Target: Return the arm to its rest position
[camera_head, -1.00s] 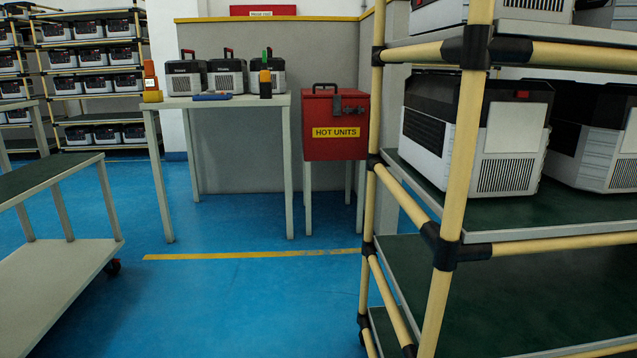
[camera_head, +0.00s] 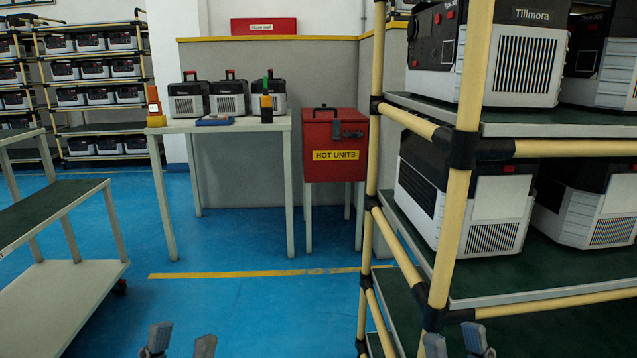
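My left gripper (camera_head: 180,343) shows at the bottom edge, left of centre. Its two grey fingertips are spread apart with only blue floor between them. My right gripper (camera_head: 455,346) shows at the bottom edge, right of centre, in front of the near rack's lower part. Its fingertips are also apart, and nothing shows between them. Both arms and the rest of both grippers are below the picture.
A yellow-pole rack (camera_head: 456,210) with grey and black units stands close on the right. A cart (camera_head: 60,305) is at left. Behind are a table (camera_head: 225,124) with several units and a red HOT UNITS box (camera_head: 335,132). Blue floor (camera_head: 240,315) between is clear.

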